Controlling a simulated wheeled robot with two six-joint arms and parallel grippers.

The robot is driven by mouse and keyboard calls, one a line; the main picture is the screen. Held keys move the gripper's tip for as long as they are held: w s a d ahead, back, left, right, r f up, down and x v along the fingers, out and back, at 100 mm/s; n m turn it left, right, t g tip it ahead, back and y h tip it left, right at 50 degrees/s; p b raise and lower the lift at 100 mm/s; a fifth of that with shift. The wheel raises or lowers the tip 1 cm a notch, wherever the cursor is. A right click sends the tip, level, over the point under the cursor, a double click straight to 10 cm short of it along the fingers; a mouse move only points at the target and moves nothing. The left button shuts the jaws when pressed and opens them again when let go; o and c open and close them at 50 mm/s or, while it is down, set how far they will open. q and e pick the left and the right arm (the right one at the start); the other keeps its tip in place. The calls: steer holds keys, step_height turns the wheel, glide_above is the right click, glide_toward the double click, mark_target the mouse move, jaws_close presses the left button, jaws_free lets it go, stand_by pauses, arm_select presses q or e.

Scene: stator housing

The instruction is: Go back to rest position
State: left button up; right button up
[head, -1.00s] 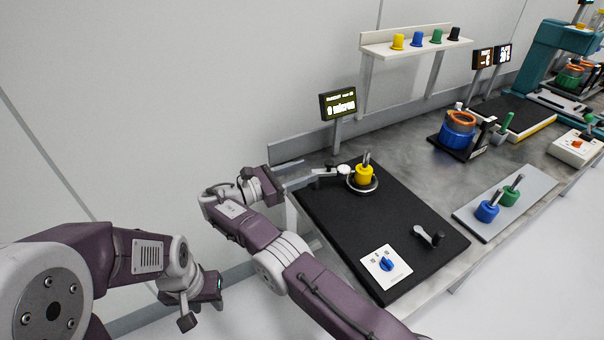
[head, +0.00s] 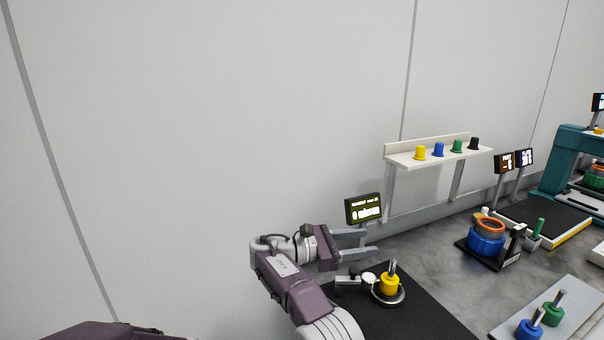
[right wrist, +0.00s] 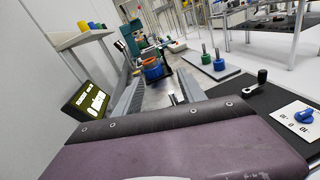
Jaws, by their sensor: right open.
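My right gripper (head: 371,241) is in the head view, left of centre on the bench, with its two grey fingers apart and nothing between them. It is raised beside the small display (head: 363,208), above and left of the yellow plug gauge (head: 389,284). That gauge stands upright on a round seat on the black mat (head: 425,320), with a dial indicator (head: 368,278) beside it. In the right wrist view the open fingers (right wrist: 152,82) reach out past my purple wrist housing. My left gripper is not in view; only a purple arm part shows at the bottom left.
A wall shelf (head: 430,157) holds several coloured caps. A blue and orange stator (head: 487,237) sits in a black fixture. A grey plate (head: 555,312) holds blue and green handled gauges. A switch box (right wrist: 300,116) and crank (right wrist: 258,80) are on the mat. The left wall area is clear.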

steer(key=s+d+r+g+y+p, duration=0.2)
steer(key=s+d+r+p, duration=0.1)
steer(key=d+r, duration=0.6)
steer(key=s+d+f+m+g+y+p, duration=0.1)
steer(key=s+d+f+m+y+p, duration=0.15)
steer(key=s, duration=0.35)
steer(key=s+d+f+m+g+y+p, duration=0.1)
steer(key=s+d+f+m+y, duration=0.1)
steer(key=s+d+f+y, duration=0.25)
arm_select(q)
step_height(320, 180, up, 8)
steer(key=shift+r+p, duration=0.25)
steer(key=shift+p, duration=0.15)
arm_select(e)
steer(key=s+a+f+m+t+y, duration=0.1)
steer(key=s+a+f+m+y, duration=0.7)
steer(key=s+a+f+m, duration=0.5)
steer(key=shift+s+a+f+m, duration=0.35)
steer(key=shift+s+f+m, duration=0.6)
steer(key=shift+s, duration=0.2)
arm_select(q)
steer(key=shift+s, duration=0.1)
arm_select(e)
steer(key=shift+s, duration=0.1)
